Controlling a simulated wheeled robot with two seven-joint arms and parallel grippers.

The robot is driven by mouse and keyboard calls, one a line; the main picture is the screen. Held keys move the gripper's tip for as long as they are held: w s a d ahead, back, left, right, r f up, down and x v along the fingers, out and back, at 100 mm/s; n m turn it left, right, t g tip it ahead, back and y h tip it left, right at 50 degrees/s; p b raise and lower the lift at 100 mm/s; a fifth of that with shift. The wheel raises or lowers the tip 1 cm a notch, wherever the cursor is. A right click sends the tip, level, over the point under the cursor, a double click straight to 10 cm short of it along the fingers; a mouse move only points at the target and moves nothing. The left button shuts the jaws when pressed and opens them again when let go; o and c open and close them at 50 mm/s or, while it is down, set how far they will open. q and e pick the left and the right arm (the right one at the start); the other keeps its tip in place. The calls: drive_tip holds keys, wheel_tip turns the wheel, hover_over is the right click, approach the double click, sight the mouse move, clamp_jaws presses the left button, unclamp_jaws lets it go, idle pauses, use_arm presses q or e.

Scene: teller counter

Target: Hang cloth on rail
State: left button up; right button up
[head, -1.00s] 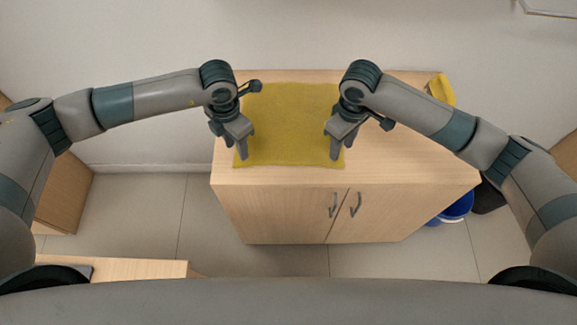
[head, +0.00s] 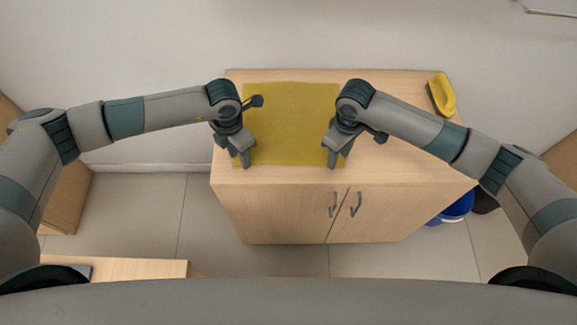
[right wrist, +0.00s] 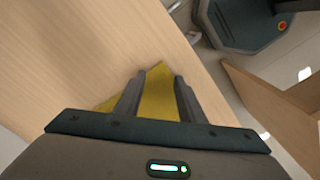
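The yellow cloth (head: 290,120) lies flat on the wooden cabinet top (head: 400,165), towards its left side. My left gripper (head: 240,157) is at the cloth's front left corner, pointing down, and its fingers look apart. My right gripper (head: 336,159) is at the front right corner. In the right wrist view my right gripper (right wrist: 158,92) is open, with a corner of the cloth (right wrist: 158,98) between its spread fingers. The gripper and arms hide parts of the cloth's side edges. I cannot make out a rail in these views.
A yellow curved object (head: 443,95) sits at the cabinet's back right corner. The cabinet has doors with two handles (head: 345,205) at the front. A blue bucket (head: 457,208) stands on the floor to its right.

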drive_tip(key=shift+f, duration=0.1)
use_arm(q)
clamp_jaws()
use_arm(e)
clamp_jaws()
use_arm(q)
drive_tip(key=shift+a+r, duration=0.1)
